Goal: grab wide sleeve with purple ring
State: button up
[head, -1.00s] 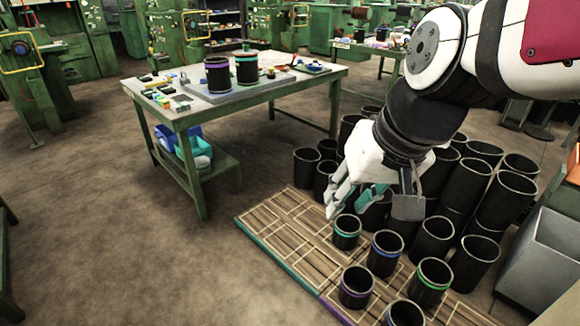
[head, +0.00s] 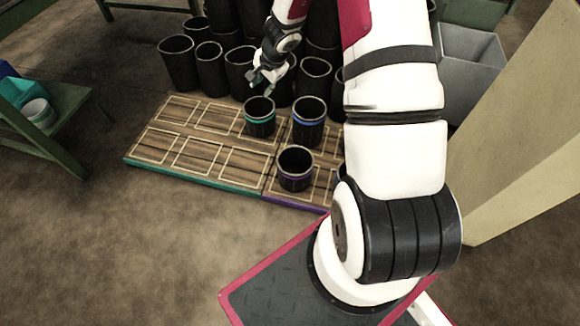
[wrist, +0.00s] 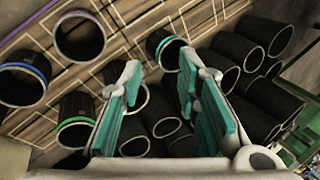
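The black sleeve with a purple ring (head: 295,170) stands upright near the front edge of the wooden board in the head view. A teal-ringed sleeve (head: 259,118) and a blue-ringed sleeve (head: 308,124) stand behind it. My gripper (head: 262,80) is farther back, above and beyond the teal-ringed sleeve. In the wrist view my gripper's teal-padded fingers (wrist: 158,75) are apart with nothing held between them. That view also shows a blue-ringed sleeve (wrist: 22,82) and a green-ringed sleeve (wrist: 75,120).
The wooden board (head: 190,145) has empty outlined spaces at left, with teal and purple front edges. Several plain black sleeves (head: 177,62) crowd behind it. A grey bin (head: 470,70) stands at back right. My arm covers the board's right part. Floor at front left is clear.

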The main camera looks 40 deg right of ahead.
jog(key=s+d+f+m+g+b, duration=0.1)
jog(key=s+d+f+m+b, duration=0.15)
jog(key=f, duration=0.75)
jog(key=s+d+f+m+g+b, duration=0.1)
jog(key=s+d+f+m+b, duration=0.15)
jog(key=f, duration=0.85)
jog(key=m+g+b, duration=0.2)
jog(key=g, duration=0.1)
send_over(299, 175)
notch_tip(299, 175, down, 13)
jog(key=shift+f, duration=0.15)
notch_tip(299, 175, down, 7)
jog(key=b, duration=0.3)
jog(key=shift+s, duration=0.1)
jog(key=shift+f+b, duration=2)
jog(key=shift+f, duration=1.3)
jog(key=shift+r, duration=0.1)
jog(key=shift+c, duration=0.2)
grip_shut()
jog(key=shift+w, duration=0.2)
